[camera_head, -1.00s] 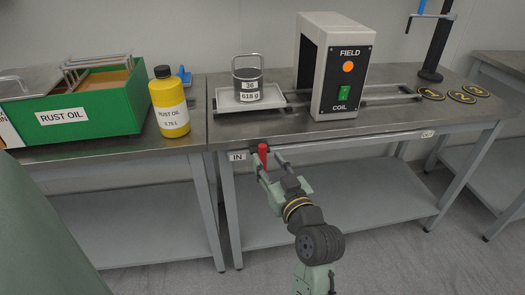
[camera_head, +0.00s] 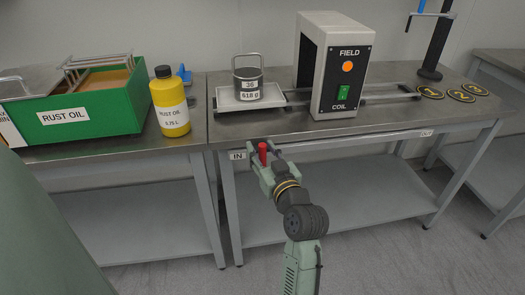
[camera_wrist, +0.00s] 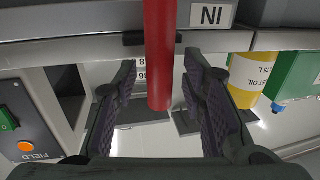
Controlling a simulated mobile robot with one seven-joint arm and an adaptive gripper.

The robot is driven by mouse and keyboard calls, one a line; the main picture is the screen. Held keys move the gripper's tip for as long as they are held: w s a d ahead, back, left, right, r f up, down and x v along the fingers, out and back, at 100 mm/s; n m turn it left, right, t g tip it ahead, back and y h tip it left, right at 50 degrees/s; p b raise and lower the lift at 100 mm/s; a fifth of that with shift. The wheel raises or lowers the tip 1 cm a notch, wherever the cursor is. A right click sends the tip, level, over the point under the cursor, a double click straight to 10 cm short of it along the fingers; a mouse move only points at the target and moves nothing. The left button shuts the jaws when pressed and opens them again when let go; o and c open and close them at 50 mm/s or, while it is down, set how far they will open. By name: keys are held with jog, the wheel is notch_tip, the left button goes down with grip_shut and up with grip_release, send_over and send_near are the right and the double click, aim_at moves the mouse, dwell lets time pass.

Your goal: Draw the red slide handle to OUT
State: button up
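The red slide handle (camera_head: 263,150) is at the left end of the rail under the front edge of the bench, near the IN label (camera_head: 237,156). The OUT label (camera_head: 426,133) is at the rail's right end. My gripper (camera_head: 262,160) is at the handle with its fingers apart. In the wrist view the handle (camera_wrist: 159,55) stands between the two open fingers of my gripper (camera_wrist: 160,85), with a visible gap on each side. The IN label (camera_wrist: 212,15) appears upside down there.
On the bench a tray (camera_head: 228,105) bears a metal weight (camera_head: 248,87) left of the coil box (camera_head: 338,65). A yellow bottle (camera_head: 170,105) and a green rust oil bin (camera_head: 85,115) stand left. The space along the bench front towards OUT looks clear.

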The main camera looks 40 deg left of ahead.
jog(key=shift+c, duration=0.5)
grip_shut()
